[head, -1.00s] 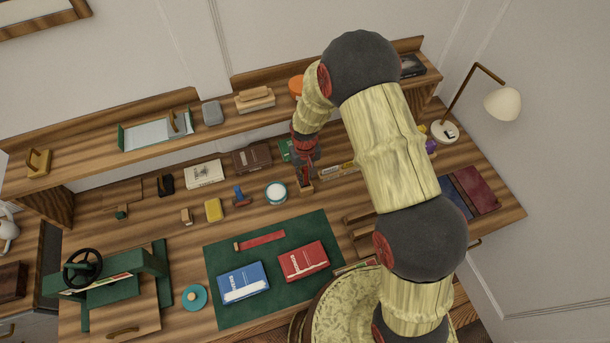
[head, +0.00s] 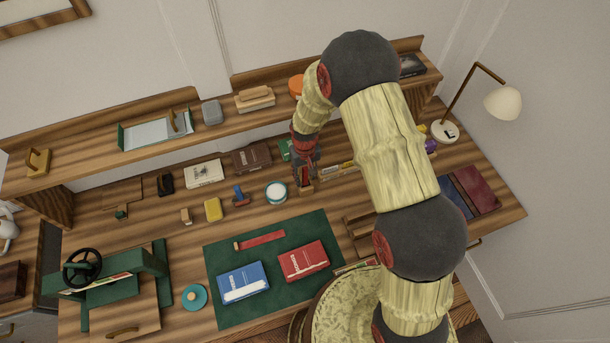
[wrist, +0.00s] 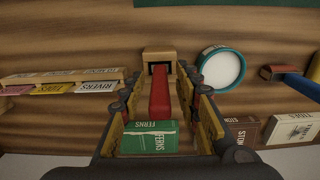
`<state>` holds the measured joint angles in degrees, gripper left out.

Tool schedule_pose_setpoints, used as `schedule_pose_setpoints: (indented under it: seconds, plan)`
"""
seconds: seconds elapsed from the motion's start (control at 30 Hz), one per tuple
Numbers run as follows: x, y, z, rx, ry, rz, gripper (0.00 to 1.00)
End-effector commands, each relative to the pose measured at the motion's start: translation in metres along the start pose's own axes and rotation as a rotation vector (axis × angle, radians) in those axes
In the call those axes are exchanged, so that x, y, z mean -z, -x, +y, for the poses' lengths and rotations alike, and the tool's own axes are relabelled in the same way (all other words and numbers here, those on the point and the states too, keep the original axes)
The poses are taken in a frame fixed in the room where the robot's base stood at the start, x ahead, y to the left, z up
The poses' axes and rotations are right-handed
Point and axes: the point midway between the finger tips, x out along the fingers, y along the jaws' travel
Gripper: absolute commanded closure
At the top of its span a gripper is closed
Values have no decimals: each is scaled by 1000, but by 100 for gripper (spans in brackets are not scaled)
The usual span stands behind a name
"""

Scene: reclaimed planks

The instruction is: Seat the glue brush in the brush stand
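The brush stand (wrist: 160,53) is a small wooden block with a dark slot, standing on the desk; in the head view (head: 305,190) it shows just below my gripper. The glue brush (wrist: 160,92) has a red handle, and its far end meets the stand's dark slot; how deep it sits is hidden. My gripper (wrist: 164,95) is around the handle, with a finger on either side and visible gaps between handle and fingers. In the head view my gripper (head: 306,172) points down over the stand, and the brush is mostly hidden between the fingers.
A round white tin with a teal rim (wrist: 222,68) stands close by the stand. A labelled rack (wrist: 62,82) is on the other side. A green book (wrist: 150,137) lies behind. The green mat (head: 225,250) holds two books and a red strip.

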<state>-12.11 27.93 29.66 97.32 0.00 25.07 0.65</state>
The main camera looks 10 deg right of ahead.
Motion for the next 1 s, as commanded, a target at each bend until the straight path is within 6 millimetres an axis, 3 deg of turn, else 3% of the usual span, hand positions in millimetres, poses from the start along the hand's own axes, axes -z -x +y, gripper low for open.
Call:
schedule_pose_setpoints:
  seconds: [0.4,0.8,0.87,1.0]
  plan:
    - [-1,62,-1,0,0,3,67]
    - [-2,86,0,0,-3,7,67]
    - [-2,100,2,0,-7,19,67]
    - [-8,158,14,0,-27,73,67]
